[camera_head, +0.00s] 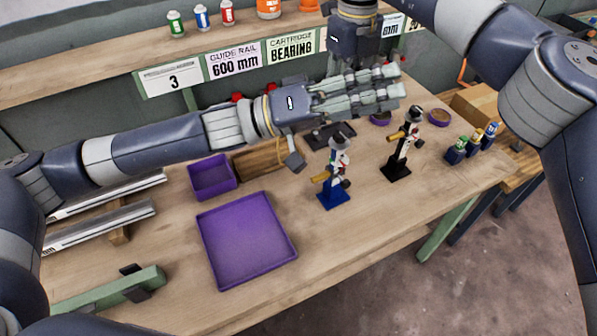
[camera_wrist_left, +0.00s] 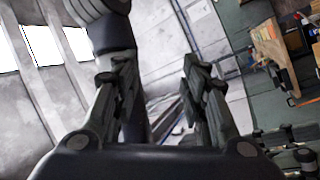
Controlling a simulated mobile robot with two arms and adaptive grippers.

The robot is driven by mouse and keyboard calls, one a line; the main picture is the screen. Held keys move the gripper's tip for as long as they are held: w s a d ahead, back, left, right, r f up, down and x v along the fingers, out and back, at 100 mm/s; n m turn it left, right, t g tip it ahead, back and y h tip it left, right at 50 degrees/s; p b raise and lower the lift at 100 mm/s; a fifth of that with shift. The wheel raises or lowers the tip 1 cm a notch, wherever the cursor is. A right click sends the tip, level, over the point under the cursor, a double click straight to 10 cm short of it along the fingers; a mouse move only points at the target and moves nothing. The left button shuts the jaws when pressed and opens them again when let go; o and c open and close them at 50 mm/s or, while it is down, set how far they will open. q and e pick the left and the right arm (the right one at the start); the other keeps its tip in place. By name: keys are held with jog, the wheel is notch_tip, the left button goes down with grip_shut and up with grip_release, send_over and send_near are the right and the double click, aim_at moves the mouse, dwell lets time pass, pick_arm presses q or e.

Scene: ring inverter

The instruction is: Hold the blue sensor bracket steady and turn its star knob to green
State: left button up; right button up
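The blue sensor bracket (camera_head: 333,196) stands upright on the wooden table, right of centre in the head view. It has a blue base, a dark post, a white and red upper part and an orange piece on its left. A small dark knob-like part sits at its side; its colour marks are too small to read. My left gripper (camera_head: 392,88) is above and behind the bracket, apart from it. The left wrist view shows its fingers (camera_wrist_left: 160,95) spread with nothing between them.
A similar bracket with a black base (camera_head: 397,170) stands just right of the blue one. A purple tray (camera_head: 246,277) and purple bin (camera_head: 212,177) lie left. Several small bottles (camera_head: 456,153) stand at the right edge. Bare table lies in front of the brackets.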

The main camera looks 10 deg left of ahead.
pick_arm(q)
notch_tip(320, 180, up, 16)
jog(key=s+a+m+g+h, duration=0.2)
jog(key=s+m, duration=0.1)
jog(key=m, duration=0.2)
jog(key=w+a+r+m+t+h, duration=0.1)
jog(key=w+a+r+t, duration=0.15)
jog(key=r, duration=0.25)
jog(key=w+a+r+m+t, duration=0.1)
jog(key=w+a+r+t, duration=0.1)
jog(key=w+r+t, duration=0.3)
jog(key=w+a+n+t+y, duration=0.7)
jog(key=w+a+t+y, duration=0.65)
jog(key=a, duration=0.35)
jog(key=m+g+h, duration=0.4)
jog(key=m+g, duration=0.1)
jog(key=g, duration=0.7)
send_near(333, 158)
jog(key=x, duration=1.1)
jog(key=shift+w+d+f, duration=0.1)
jog(key=shift+w+f, duration=0.05)
jog(key=shift+w, duration=0.05)
